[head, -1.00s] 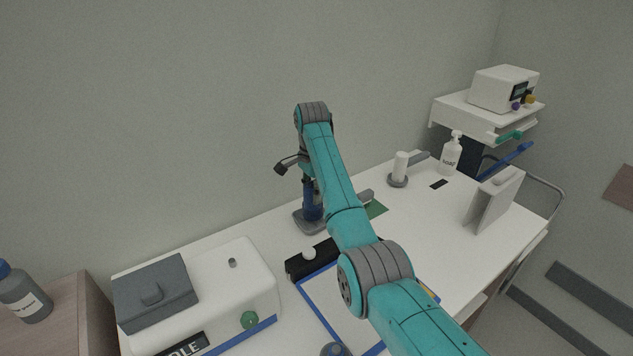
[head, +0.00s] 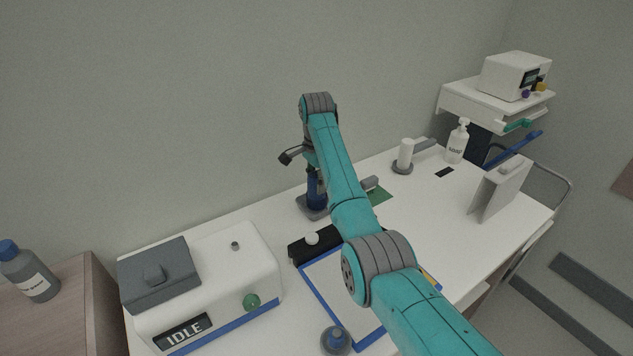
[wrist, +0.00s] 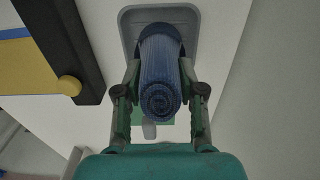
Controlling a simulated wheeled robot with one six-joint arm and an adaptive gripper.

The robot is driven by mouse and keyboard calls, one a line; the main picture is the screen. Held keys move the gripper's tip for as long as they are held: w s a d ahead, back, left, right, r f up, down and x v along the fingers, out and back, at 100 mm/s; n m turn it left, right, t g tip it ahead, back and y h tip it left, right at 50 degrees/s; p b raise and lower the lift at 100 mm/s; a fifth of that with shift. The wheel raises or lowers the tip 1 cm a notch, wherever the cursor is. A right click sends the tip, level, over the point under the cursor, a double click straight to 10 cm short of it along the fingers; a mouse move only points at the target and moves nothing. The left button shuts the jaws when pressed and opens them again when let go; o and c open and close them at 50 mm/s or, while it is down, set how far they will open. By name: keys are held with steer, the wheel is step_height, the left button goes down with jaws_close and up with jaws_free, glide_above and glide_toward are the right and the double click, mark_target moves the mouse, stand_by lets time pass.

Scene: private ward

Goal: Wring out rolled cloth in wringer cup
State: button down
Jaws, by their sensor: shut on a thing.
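The rolled blue ribbed cloth (wrist: 160,85) is between the fingers of my gripper (wrist: 159,72) in the wrist view, with its spiral end towards the camera. My gripper is shut on it. The far end of the roll meets the dark blue wringer cup (wrist: 166,30); how deep it sits inside is hidden. The cup stands on a grey base plate (wrist: 130,18). In the head view, the dark blue cup (head: 316,192) stands on the table near the wall, directly below my wrist. My arm hides most of the gripper and cloth there.
A white machine (head: 250,255) reading IDLE stands at the left front. A black bar (head: 300,248) and a blue-edged board (head: 312,290) lie near the cup. A white cylinder (head: 405,152), soap bottle (head: 457,142) and grey holder (head: 500,190) stand right. The white tabletop (head: 435,220) is clear between.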

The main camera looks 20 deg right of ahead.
steer(key=shift+f, duration=0.15)
steer(key=shift+f, duration=0.5)
steer(key=n, duration=0.5)
steer(key=shift+s+f, duration=0.1)
steer(key=m, duration=0.5)
stand_by(0.3)
steer(key=m, duration=0.5)
stand_by(0.4)
